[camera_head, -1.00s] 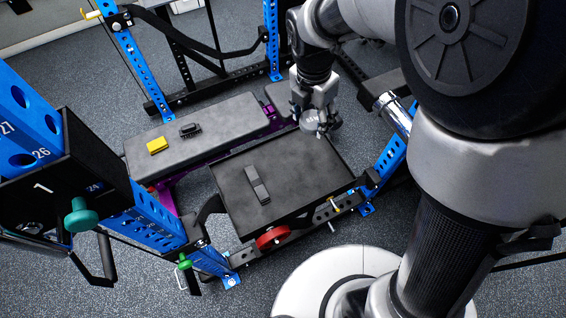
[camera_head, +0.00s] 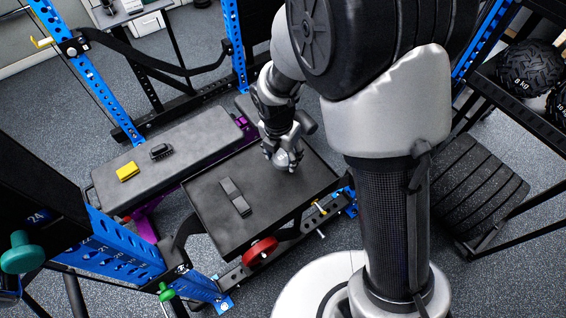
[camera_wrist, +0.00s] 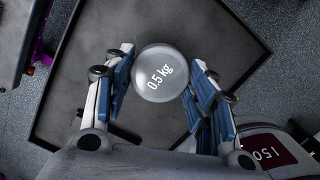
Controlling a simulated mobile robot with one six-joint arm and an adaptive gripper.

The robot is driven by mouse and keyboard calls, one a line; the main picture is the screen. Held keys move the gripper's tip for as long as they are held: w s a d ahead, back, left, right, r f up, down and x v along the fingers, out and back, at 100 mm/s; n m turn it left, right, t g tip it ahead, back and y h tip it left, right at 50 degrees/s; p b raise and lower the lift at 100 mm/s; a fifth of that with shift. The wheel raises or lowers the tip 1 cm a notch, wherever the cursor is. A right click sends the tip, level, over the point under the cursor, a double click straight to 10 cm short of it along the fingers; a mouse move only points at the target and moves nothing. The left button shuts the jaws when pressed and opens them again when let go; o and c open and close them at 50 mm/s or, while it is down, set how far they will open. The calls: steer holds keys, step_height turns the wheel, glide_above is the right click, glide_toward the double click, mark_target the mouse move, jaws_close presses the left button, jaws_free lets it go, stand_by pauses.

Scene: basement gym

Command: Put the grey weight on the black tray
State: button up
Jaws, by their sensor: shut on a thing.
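The grey weight (camera_head: 288,163) is round and pale, and reads "0.5 kg" in the wrist view (camera_wrist: 160,72). My gripper (camera_head: 284,157) is shut on it, with a blue-padded finger on each side in the wrist view (camera_wrist: 161,80). The black tray (camera_head: 215,226) is a wide, flat, low-rimmed surface. The weight is over its back right part; I cannot tell how large any gap beneath is. A dark grey flat strip (camera_head: 235,197) lies on the tray left of the weight.
A grey-topped bench (camera_head: 190,160) beside the tray holds a yellow block (camera_head: 127,171) and a small black object (camera_head: 161,151). Blue rack posts (camera_head: 80,75) stand around. A red disc (camera_head: 260,250) is at the tray's front edge. The tray's front part is clear.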

mark_target(282, 158)
step_height(282, 158, down, 4)
steer(key=shift+f+b, duration=0.1)
steer(key=shift+b, duration=0.6)
steer(key=shift+r, duration=0.2)
steer(key=shift+f, duration=0.1)
steer(key=o, duration=1.5)
steer(key=shift+f, duration=0.1)
steer(key=shift+c, duration=0.2)
